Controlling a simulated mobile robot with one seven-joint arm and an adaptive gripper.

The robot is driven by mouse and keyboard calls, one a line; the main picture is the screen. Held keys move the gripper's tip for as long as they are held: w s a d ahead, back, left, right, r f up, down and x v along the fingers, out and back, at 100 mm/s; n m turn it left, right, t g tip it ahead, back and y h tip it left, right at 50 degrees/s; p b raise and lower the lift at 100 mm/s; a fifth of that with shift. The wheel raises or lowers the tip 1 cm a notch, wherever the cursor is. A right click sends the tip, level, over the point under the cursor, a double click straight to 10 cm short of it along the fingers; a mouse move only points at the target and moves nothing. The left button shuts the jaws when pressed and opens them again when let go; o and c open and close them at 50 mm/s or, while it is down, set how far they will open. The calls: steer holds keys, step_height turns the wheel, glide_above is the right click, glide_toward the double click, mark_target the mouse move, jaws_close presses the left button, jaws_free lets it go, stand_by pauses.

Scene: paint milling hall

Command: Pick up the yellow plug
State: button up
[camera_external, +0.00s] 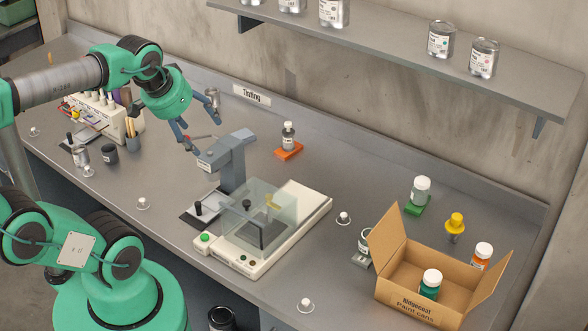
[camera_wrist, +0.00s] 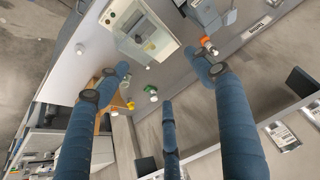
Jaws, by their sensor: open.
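The yellow plug (camera_external: 455,222) has a bright yellow rounded top and a darker lower part. It stands on the right of the bench, behind the cardboard box. A small yellow spot in the wrist view (camera_wrist: 131,105) appears to be it, partly close to a blue finger. My gripper (camera_external: 200,122) is open and empty, high above the bench near the grey stand, far to the left of the plug. In the wrist view my gripper's blue fingers (camera_wrist: 160,82) are spread wide with nothing between them.
An open cardboard box (camera_external: 405,300) holds a green bottle. A scale (camera_external: 290,240) with a clear cover and a small yellow item inside lies between. A shelf (camera_external: 400,60) with cans overhangs the back.

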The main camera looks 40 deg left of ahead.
steer(key=w+d+m+t, duration=0.1)
steer(key=w, duration=1.2)
steer(key=w+d+f+m+t+h, duration=0.1)
steer(key=w+d+f, duration=0.25)
steer(key=w, duration=0.45)
steer(key=w+d+f+m+t, duration=0.1)
steer(key=w+d+f+m, duration=0.1)
steer(key=w+d, duration=0.5)
steer(key=w+d+f+m+t+h, duration=0.1)
steer(key=w+d+f, duration=0.2)
steer(key=w, duration=0.7)
steer(key=m+g+h, duration=0.2)
steer(key=m+h, duration=0.3)
steer(key=h, duration=0.4)
glide_toward(454, 228)
steer(key=shift+w+f, duration=0.2)
steer(key=shift+w, duration=0.3)
steer(key=shift+t, duration=0.3)
steer(key=shift+w, duration=0.1)
steer(key=shift+b+x, duration=0.4)
steer(key=shift+x, duration=0.7)
